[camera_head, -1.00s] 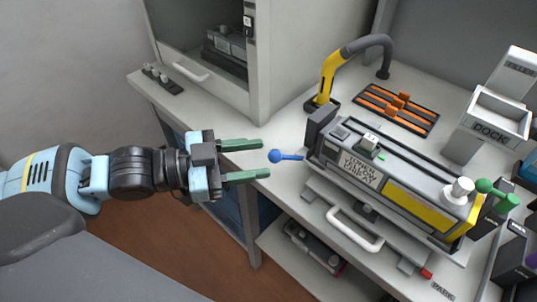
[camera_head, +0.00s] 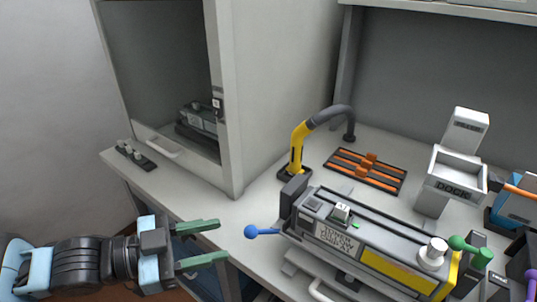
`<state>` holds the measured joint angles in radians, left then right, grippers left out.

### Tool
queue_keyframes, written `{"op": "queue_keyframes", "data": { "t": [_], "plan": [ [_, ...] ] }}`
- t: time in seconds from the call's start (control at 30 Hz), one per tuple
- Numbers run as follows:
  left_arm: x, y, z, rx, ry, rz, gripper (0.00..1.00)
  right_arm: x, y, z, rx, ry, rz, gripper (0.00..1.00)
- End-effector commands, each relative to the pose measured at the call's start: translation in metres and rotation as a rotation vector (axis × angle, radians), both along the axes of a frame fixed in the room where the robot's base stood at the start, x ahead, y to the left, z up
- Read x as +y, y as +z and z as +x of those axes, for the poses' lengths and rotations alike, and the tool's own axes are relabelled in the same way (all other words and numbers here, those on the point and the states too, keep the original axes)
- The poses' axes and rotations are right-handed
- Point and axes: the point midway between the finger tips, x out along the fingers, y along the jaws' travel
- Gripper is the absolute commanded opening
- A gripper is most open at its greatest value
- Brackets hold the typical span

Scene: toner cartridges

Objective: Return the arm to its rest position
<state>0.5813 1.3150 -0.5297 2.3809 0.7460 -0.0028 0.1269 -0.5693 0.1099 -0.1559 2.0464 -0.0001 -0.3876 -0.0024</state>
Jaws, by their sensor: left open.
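My left gripper (camera_head: 210,242) comes in from the lower left. Its two green fingers are apart with nothing between them. It is in front of the bench edge, left of the blue ball-ended lever (camera_head: 252,231) and not touching it. The grey toner unit (camera_head: 345,235) with a yellow panel lies on the bench at the lower right. My right gripper does not show.
An open cabinet (camera_head: 165,70) with a dark cartridge (camera_head: 197,124) inside stands at the back left. A yellow hose tool (camera_head: 297,148), an orange-slotted black tray (camera_head: 388,180) and a white DOCK stand (camera_head: 455,165) are on the bench. The left floor area is mostly clear.

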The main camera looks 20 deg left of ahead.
Motion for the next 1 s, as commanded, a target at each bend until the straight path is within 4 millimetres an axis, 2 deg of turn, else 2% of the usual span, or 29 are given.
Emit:
{"op": "queue_keyframes", "data": {
  "t": [0.17, 0.27, 0.43, 0.57, 0.77, 0.87, 1.0],
  "plan": [
    [-0.002, -0.007, 0.0, 0.012, 0.016, -0.013, 0.44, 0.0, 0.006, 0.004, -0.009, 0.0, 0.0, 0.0],
    [-0.006, -0.02, -0.001, 0.037, 0.051, -0.031, 0.44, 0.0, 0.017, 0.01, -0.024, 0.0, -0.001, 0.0],
    [-0.008, -0.057, -0.01, 0.105, 0.159, -0.05, 0.44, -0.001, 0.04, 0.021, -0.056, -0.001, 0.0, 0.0],
    [-0.007, -0.088, -0.025, 0.171, 0.257, -0.049, 0.44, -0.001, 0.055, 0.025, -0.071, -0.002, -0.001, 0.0],
    [-0.001, -0.143, -0.069, 0.314, 0.44, -0.011, 0.44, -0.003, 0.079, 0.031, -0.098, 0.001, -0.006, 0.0],
    [0.003, -0.17, -0.102, 0.404, 0.536, 0.024, 0.44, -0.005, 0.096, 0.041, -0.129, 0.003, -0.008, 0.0],
    [0.007, -0.204, -0.156, 0.533, 0.654, 0.086, 0.44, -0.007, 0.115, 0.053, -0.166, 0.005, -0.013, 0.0]
  ]
}}
